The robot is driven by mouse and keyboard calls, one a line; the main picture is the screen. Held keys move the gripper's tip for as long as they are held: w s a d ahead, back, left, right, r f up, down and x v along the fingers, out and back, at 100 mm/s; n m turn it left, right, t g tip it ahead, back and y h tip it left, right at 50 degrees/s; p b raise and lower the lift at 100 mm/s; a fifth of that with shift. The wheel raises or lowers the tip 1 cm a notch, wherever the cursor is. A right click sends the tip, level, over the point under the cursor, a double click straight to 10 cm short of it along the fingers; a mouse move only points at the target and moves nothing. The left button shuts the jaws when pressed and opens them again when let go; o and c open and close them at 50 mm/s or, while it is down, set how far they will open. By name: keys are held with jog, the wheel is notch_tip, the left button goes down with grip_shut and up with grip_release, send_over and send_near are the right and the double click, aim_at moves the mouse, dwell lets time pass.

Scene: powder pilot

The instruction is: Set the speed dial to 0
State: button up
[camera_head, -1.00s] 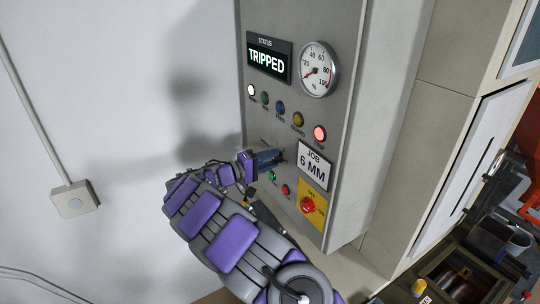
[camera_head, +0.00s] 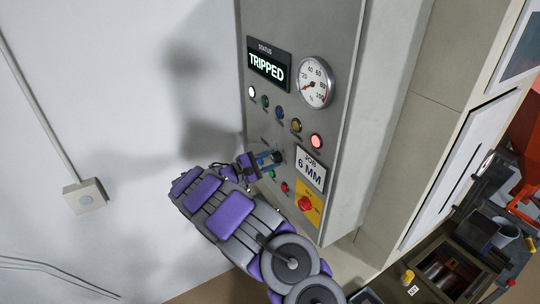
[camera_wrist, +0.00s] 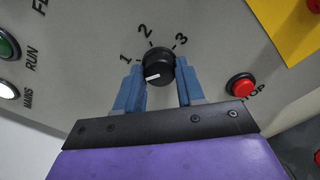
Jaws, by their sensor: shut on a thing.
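The speed dial (camera_wrist: 159,68) is a round black knob with a white pointer line, seen in the wrist view. The numbers 1, 2 and 3 are printed around its upper side. The pointer points left and slightly down, below the 1, toward my left finger. No 0 is visible; that part of the panel is behind the finger. My gripper (camera_wrist: 160,80) has its two blue fingers on either side of the knob, shut on it. In the head view my gripper (camera_head: 268,160) is at the panel, and the dial is mostly hidden there.
The grey panel (camera_head: 345,130) has a status display (camera_head: 268,66) reading TRIPPED and a round gauge (camera_head: 314,83) with a low needle. A red stop button (camera_wrist: 241,86) is right of the dial. A red switch on a yellow plate (camera_head: 318,209) and a JOB 6 MM card (camera_head: 311,168) are close by.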

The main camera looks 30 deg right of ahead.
jog(key=n+p, duration=0.1)
jog(key=n, duration=0.1)
jog(key=n+p, duration=0.1)
jog(key=n, duration=0.1)
jog(key=n+p, duration=0.1)
jog(key=shift+a+f+n+p, duration=0.1)
jog(key=shift+f+n+p, duration=0.2)
jog(key=shift+n, duration=0.1)
dwell(0.4)
jog(key=o, duration=0.9)
jog(key=shift+w, duration=0.15)
jog(key=shift+c, duration=0.2)
jog(key=shift+o, duration=0.8)
jog(key=a+b, duration=0.1)
jog(key=a, duration=1.6)
jog(key=shift+w+a, duration=0.25)
jog(key=shift+w, duration=0.15)
jog(key=shift+d+r, duration=0.15)
